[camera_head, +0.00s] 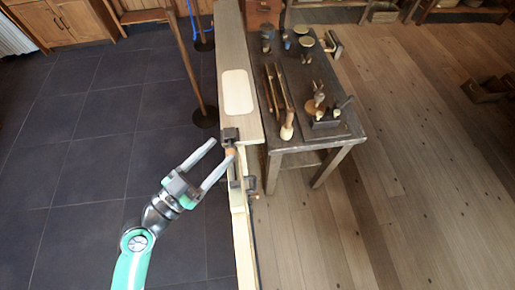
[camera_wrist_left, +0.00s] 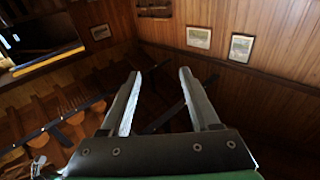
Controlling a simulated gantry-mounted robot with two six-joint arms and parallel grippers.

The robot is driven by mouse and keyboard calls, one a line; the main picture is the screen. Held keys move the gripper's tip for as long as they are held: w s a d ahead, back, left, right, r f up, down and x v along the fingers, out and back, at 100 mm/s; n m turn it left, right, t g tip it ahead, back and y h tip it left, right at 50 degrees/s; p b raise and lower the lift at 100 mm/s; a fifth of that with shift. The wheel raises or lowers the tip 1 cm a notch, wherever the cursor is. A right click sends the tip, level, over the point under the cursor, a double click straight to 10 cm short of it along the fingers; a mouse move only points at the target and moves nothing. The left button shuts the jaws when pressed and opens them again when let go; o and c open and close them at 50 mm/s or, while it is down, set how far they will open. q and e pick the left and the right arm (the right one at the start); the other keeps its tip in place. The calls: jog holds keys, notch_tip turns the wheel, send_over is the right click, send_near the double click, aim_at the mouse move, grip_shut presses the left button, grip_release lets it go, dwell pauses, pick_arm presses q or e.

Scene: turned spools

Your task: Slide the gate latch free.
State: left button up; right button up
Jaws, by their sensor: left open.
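The latch (camera_head: 231,136) shows in the head view as dark metal fittings with an orange-brown part, at the near end of the pale wooden counter. A narrow pale gate (camera_head: 242,249) runs from there toward the bottom edge. My left gripper (camera_head: 222,149) is open, its two fingers pointing up and right at the latch. One fingertip overlaps the orange-brown part in the picture; I cannot tell whether they touch. In the left wrist view, the left gripper (camera_wrist_left: 160,74) has its fingers spread with nothing between them; the latch is not recognizable there. My right gripper is not in view.
A dark workbench (camera_head: 318,135) with turned pieces and tools stands right of the counter (camera_head: 231,45). A thin post on a round base (camera_head: 206,117) stands to its left. Dark tiled floor lies open at left, plank floor at right. Framed pictures (camera_wrist_left: 199,37) hang on a wall.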

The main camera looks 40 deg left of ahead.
pick_arm(q)
notch_tip(320, 180, down, 9)
jog(key=s+a+n+g+y+b, duration=0.1)
jog(key=s+b, duration=0.2)
jog(key=w+p, duration=0.1)
jog(key=w, duration=0.2)
jog(key=w+p, duration=0.1)
jog(key=w, duration=0.3)
jog(key=w+p, duration=0.1)
jog(key=w, duration=0.3)
jog(key=shift+a, duration=0.3)
jog(key=shift+w, duration=0.4)
grip_shut()
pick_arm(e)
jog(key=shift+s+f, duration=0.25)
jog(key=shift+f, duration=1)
